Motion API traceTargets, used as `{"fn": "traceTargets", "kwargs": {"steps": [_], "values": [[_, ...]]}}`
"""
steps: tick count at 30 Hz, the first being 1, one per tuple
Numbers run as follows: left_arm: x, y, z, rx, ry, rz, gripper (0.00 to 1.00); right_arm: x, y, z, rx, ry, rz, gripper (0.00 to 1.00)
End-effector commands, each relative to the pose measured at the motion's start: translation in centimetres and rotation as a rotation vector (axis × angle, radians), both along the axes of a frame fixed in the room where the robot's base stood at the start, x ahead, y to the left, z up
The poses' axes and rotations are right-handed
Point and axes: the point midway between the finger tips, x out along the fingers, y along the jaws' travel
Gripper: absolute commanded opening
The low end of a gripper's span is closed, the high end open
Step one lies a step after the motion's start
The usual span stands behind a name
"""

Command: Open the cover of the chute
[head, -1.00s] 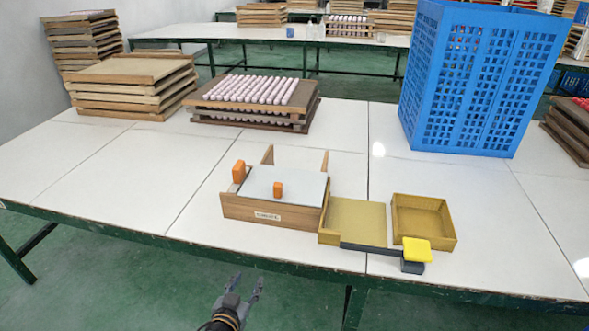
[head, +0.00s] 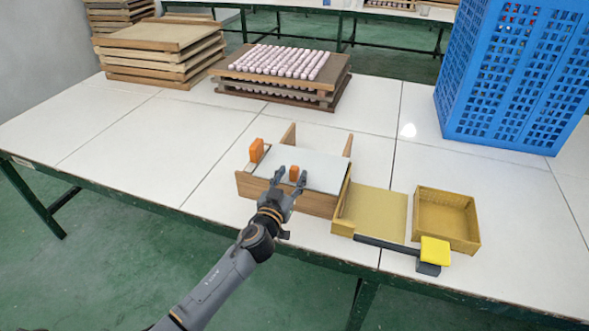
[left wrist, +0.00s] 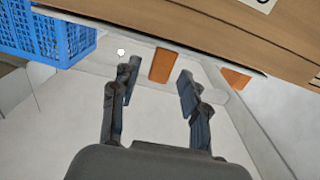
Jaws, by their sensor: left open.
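The chute (head: 316,203) is a wooden box on the table. Its flat pale grey cover (head: 325,172) lies over the top. A small orange knob (head: 294,173) stands on the cover near its front. My left gripper (head: 291,176) is open at the cover's front, with its fingertips close around the knob. In the left wrist view the knob (left wrist: 164,66) shows between the two open fingers, with a gap on each side. A larger orange block (head: 257,150) stands at the chute's left side. My right gripper is not in view.
Right of the chute are a yellowish open ramp (head: 377,212), a yellow-topped block on a dark bar (head: 435,250) and an empty yellow tray (head: 447,243). Behind stand stacked trays of pink pieces (head: 280,65) and a blue crate (head: 512,90). The table's left part is clear.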

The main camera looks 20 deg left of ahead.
Motion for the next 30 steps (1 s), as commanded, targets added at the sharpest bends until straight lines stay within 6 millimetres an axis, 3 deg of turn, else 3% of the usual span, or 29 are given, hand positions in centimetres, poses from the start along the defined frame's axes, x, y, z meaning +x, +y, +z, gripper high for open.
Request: {"fn": "traceTargets", "kwargs": {"steps": [6, 17, 24, 30], "values": [[2.4, -0.1, 0.0, 0.000, 0.000, 0.000, 0.45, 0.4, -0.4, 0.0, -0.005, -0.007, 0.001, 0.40], [2.9, -0.1, 0.0, -0.001, 0.000, -0.001, 0.45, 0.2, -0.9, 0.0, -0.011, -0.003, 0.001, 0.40], [2.8, -0.1, 0.0, -0.001, 0.000, -0.001, 0.00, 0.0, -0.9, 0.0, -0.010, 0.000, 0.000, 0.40], [2.8, -0.1, 0.0, -0.001, 0.000, -0.001, 0.00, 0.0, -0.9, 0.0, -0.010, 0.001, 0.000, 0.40]]}}
